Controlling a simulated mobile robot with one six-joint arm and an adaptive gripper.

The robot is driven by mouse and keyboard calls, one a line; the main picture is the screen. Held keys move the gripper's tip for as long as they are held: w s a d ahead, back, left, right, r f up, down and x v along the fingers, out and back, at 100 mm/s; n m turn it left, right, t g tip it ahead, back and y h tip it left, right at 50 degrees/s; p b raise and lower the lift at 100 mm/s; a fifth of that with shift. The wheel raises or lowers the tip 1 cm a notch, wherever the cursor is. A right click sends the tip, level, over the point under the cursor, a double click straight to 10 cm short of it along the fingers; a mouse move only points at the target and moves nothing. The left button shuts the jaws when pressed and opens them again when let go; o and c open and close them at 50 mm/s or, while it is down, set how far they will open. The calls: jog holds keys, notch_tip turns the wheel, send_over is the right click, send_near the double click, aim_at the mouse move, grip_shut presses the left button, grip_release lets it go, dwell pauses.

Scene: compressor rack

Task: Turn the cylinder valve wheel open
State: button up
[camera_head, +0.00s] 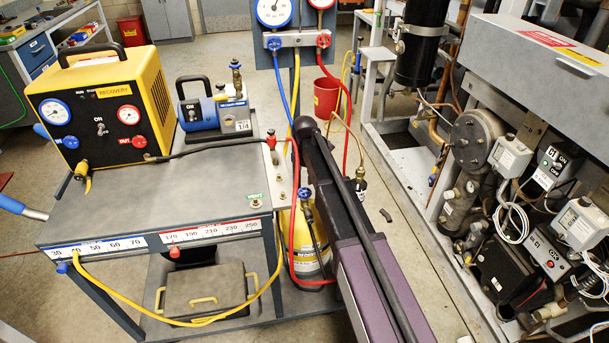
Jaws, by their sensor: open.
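A red hose runs close by and covers part of the cylinder. My dark and purple arm reaches up from the bottom of the picture, just right of the cylinder, and hides its right side. I cannot make out gripper fingers anywhere; they are out of view or hidden behind the arm. No contact with the wheel shows.
The grey cart (180,205) carries a yellow recovery unit (102,105) and a blue pump (213,112). Red, blue and yellow hoses hang from the gauge manifold (297,40) near the cylinder. A red bucket (327,97) is behind. The compressor rack (500,150) fills the right; a floor strip lies between.

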jog(key=shift+c, duration=0.2)
notch_tip(320, 180, up, 3)
jog(key=p, duration=0.2)
jog(key=shift+f+p, duration=0.1)
jog(key=shift+p, duration=0.3)
jog(key=shift+f, duration=0.25)
